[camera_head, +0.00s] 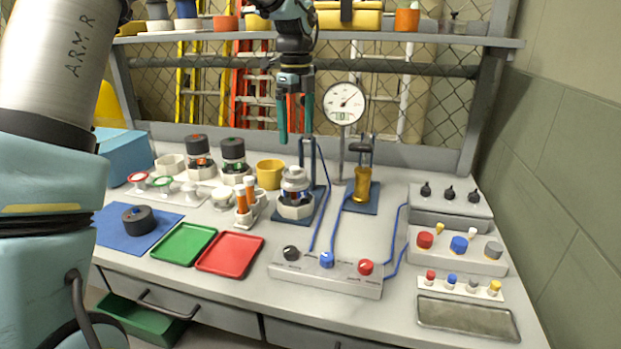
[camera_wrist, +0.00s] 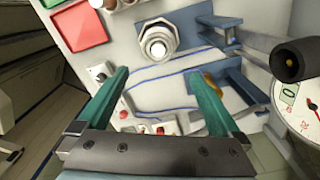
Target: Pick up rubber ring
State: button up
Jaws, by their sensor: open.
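No single thing is clearly the rubber ring. Small ring-like pieces, a red-rimmed one (camera_head: 137,178), a green-rimmed one (camera_head: 161,182) and pale ones (camera_head: 190,188), sit on a white rack at the left of the bench. My gripper (camera_head: 295,115) hangs above the back of the bench, pointing down, left of the dial gauge. Its two green fingers are apart with nothing between them, as the wrist view also shows (camera_wrist: 158,75). A white hex-based fitting (camera_head: 295,192) stands below it on the bench, and in the wrist view (camera_wrist: 158,42) it lies beyond the fingertips.
The dial gauge (camera_head: 344,103) on its post stands close right of my gripper. A brass cylinder (camera_head: 362,185) stands in a blue stand. Green (camera_head: 184,244) and red (camera_head: 230,255) trays lie at the front. A knob panel (camera_head: 326,272) with blue hoses is in the middle. A shelf (camera_head: 420,39) runs behind.

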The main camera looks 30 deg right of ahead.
aim_at(295, 168)
notch_tip(295, 168, down, 4)
jog(key=shift+r+p, duration=0.15)
jog(key=shift+p, duration=0.15)
jog(key=shift+a+f+p, duration=0.15)
jog(key=shift+f+p, duration=0.4)
jog(key=shift+f, duration=0.9)
jog(key=shift+a+f+p, duration=0.1)
jog(key=shift+f+p, duration=0.4)
jog(key=shift+f, duration=0.9)
jog(key=shift+f, duration=0.2)
jog(key=shift+c, duration=0.2)
jog(key=c, duration=1.3)
jog(key=shift+o, duration=0.2)
notch_tip(295, 168, up, 10)
jog(key=b, duration=0.2)
jog(key=shift+r, duration=0.25)
